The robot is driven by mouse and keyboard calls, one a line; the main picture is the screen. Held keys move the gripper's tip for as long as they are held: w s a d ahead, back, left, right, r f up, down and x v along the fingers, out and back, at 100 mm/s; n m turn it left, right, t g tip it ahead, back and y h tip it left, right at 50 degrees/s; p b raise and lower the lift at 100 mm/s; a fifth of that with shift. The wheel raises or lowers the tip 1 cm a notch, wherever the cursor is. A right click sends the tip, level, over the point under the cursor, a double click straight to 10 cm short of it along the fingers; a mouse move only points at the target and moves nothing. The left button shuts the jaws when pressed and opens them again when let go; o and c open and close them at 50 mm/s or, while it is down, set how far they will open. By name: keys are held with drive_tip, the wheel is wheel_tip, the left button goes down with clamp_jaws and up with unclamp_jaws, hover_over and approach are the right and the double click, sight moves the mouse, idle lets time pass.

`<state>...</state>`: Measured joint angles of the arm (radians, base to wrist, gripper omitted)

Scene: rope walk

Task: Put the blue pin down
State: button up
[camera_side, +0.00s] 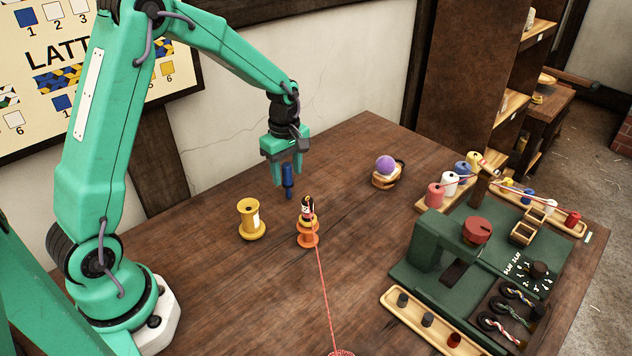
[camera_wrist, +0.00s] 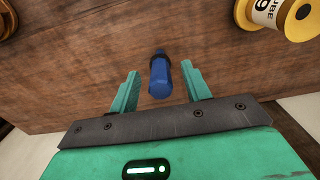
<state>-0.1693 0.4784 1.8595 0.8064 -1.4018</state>
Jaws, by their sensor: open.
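The blue pin (camera_side: 288,180) is upright below my gripper (camera_side: 288,176), with its upper part between the fingers. In the wrist view the blue pin (camera_wrist: 160,80) lies between the two green fingers, with a gap on each side. My gripper (camera_wrist: 161,88) is open there and not closed on the pin. I cannot tell for certain whether the pin's lower end touches the wooden table (camera_side: 180,262).
A yellow spool (camera_side: 250,219) stands left of the pin and an orange spool with a dark-topped piece (camera_side: 307,235) stands nearer the camera. A red cord (camera_side: 325,290) runs from it. A purple ball (camera_side: 385,163) and a green machine (camera_side: 440,245) are to the right.

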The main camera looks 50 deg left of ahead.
wheel_tip(320, 180, up, 11)
drive_tip(key=shift+f, duration=0.15)
idle(0.4)
idle(0.5)
drive_tip(key=shift+s+d+r, duration=0.1)
drive_tip(key=shift+s+r, duration=0.1)
drive_tip(key=shift+r, duration=0.05)
drive_tip(key=s+d+r+m+t, duration=0.2)
drive_tip(key=s+m, duration=0.4)
drive_tip(key=s, duration=0.1)
drive_tip(key=s+d+r+m+t, duration=0.1)
drive_tip(key=s+d+r+m, duration=0.2)
drive_tip(key=s+m, duration=0.3)
drive_tip(key=s+d+r+m+t, duration=0.2)
drive_tip(key=s+m, duration=0.4)
drive_tip(key=s, duration=0.2)
drive_tip(key=shift+d+r+t, duration=0.15)
drive_tip(key=shift+r+t, duration=0.1)
drive_tip(key=shift+t, duration=0.05)
drive_tip(key=shift+s, duration=0.1)
